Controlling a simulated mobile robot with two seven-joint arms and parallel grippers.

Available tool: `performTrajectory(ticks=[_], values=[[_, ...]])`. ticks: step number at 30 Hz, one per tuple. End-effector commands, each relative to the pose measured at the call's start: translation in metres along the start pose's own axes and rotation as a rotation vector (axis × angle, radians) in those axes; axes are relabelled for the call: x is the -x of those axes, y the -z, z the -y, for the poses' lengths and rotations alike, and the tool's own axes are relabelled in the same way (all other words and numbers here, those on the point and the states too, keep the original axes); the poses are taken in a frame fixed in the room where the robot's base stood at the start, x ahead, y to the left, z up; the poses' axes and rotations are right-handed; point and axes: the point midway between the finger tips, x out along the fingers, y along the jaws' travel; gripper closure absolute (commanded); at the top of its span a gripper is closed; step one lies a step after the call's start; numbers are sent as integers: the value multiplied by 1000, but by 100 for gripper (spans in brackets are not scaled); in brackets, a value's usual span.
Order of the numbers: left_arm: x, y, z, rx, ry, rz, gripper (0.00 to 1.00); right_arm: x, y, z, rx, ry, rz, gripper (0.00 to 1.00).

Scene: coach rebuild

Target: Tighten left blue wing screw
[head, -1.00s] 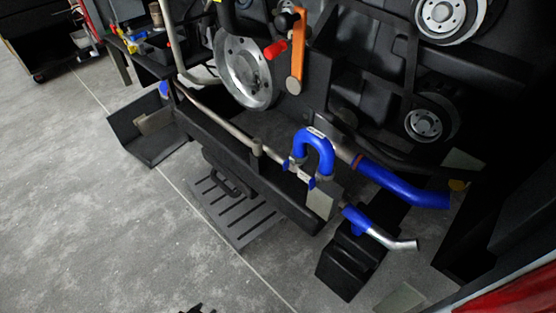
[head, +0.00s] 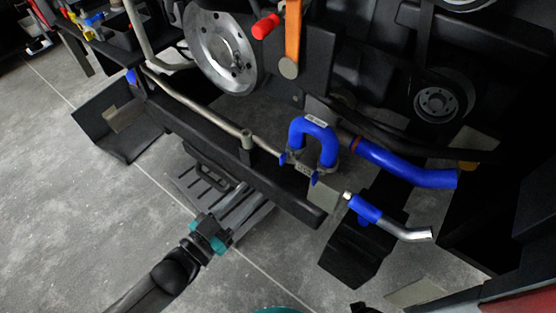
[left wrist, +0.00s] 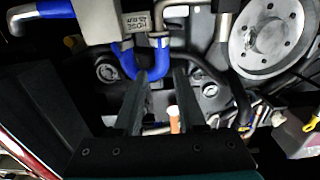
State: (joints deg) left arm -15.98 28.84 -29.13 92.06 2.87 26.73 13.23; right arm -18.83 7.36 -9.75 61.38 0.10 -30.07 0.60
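The left blue wing screw (head: 283,158) is a small blue tab under the left end of the blue U-shaped hose (head: 315,128) in the head view. A second blue wing screw (head: 314,178) sits under the right end. My left gripper (head: 222,226) is below and left of them, over the floor grate and apart from the screws. In the left wrist view its two dark fingers (left wrist: 160,75) stand apart with nothing clearly held, and the U-hose (left wrist: 152,72) shows beyond them. Only a dark piece at the head view's bottom edge may be my right gripper (head: 365,308); its fingers cannot be made out.
A dark beam with a metal pipe (head: 200,108) runs left of the hose. A straight blue hose (head: 410,168) and a blue-and-silver pipe (head: 385,220) lie to the right. A round metal disc (head: 226,58) is above.

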Motion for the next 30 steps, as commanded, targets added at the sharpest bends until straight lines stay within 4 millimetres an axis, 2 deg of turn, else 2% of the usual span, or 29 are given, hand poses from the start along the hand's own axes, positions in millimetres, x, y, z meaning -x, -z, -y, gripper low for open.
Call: performTrajectory(ticks=[3, 18, 24, 30], values=[[-22, -1, 0, -1, -1, -4, 60, 2, 10, 4, -2, 5, -4, 30], [-93, -2, 0, -1, 1, 0, 60, 27, 45, 18, -9, 25, -12, 30], [-111, -2, 0, -1, 1, 2, 60, 38, 53, 22, -11, 30, -12, 30], [-120, -2, 0, -1, 0, 2, 60, 44, 57, 23, -12, 32, -11, 30]])
